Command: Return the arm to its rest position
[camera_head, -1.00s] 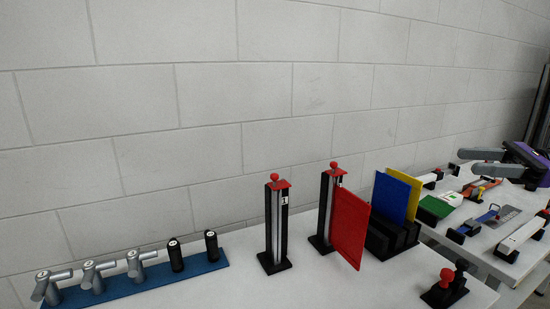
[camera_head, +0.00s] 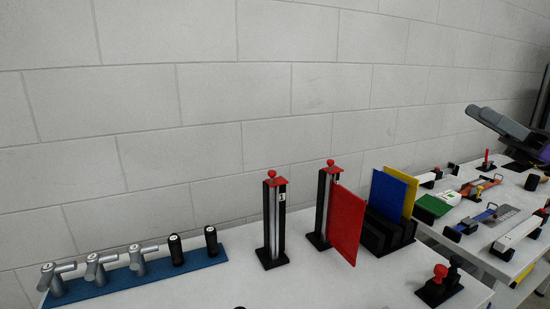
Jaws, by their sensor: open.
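My gripper (camera_head: 482,114) shows at the right edge as two long grey fingers on a dark and purple body. It is open, with nothing visible between the fingers. It is raised above the far right table (camera_head: 464,245), apart from the things on it, and its fingers point up and left. The rest of my arm is mostly out of the picture.
The near table (camera_head: 330,285) bears a blue rack (camera_head: 150,281) with handles, two black posts with red tops (camera_head: 274,222), a red panel (camera_head: 347,224), a slotted black holder with blue and yellow panels (camera_head: 386,197), and red and black knobs (camera_head: 440,271). A block wall stands behind.

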